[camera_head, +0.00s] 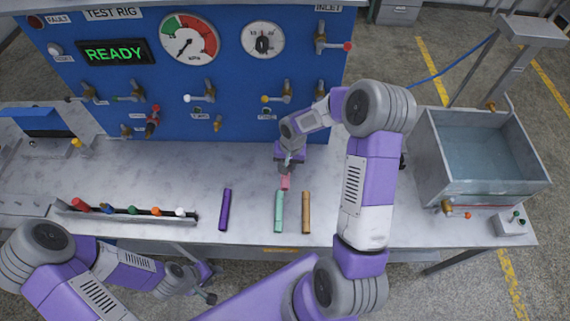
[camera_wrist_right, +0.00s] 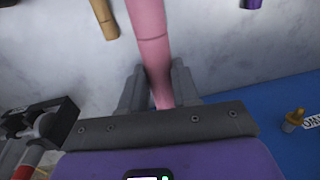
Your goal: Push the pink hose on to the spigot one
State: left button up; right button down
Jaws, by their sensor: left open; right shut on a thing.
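The pink hose (camera_head: 286,183) is held in my right gripper (camera_head: 285,166), just above the bench in front of the blue panel. In the right wrist view the pink hose (camera_wrist_right: 150,35) runs up from between the two fingers, which are shut on it. Several brass spigots with small labels are on the lower panel, among them one at the middle (camera_head: 217,122). The labels are too small to read, so I cannot tell which is spigot one. A brass spigot (camera_wrist_right: 293,118) shows in the wrist view, apart from the hose. My left gripper (camera_head: 208,285) is open and empty, low in front of the bench.
A purple hose (camera_head: 225,209), a mint hose (camera_head: 279,211) and a tan hose (camera_head: 306,212) lie on the bench (camera_head: 255,225). A rack (camera_head: 125,215) with several coloured-tipped pieces is at left. A water tank (camera_head: 480,190) stands at right. Valves with handles stick out from the panel.

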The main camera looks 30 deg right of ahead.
jog(key=shift+w+d, duration=0.5)
jog(key=shift+w, duration=0.35)
jog(key=shift+w+d, duration=0.45)
jog(key=shift+w, duration=0.35)
jog(key=shift+w+d, duration=0.5)
jog(key=shift+w, duration=0.45)
jog(key=shift+b, duration=0.3)
jog(key=shift+w+d, duration=0.25)
jog(key=shift+w, duration=0.1)
jog(key=shift+b, duration=0.4)
jog(key=shift+w+d, duration=0.45)
jog(key=shift+w, duration=0.35)
dwell(1.5)
jog(key=shift+b, duration=0.35)
jog(key=shift+w+d, duration=0.4)
jog(key=shift+w, duration=0.15)
dwell(1.2)
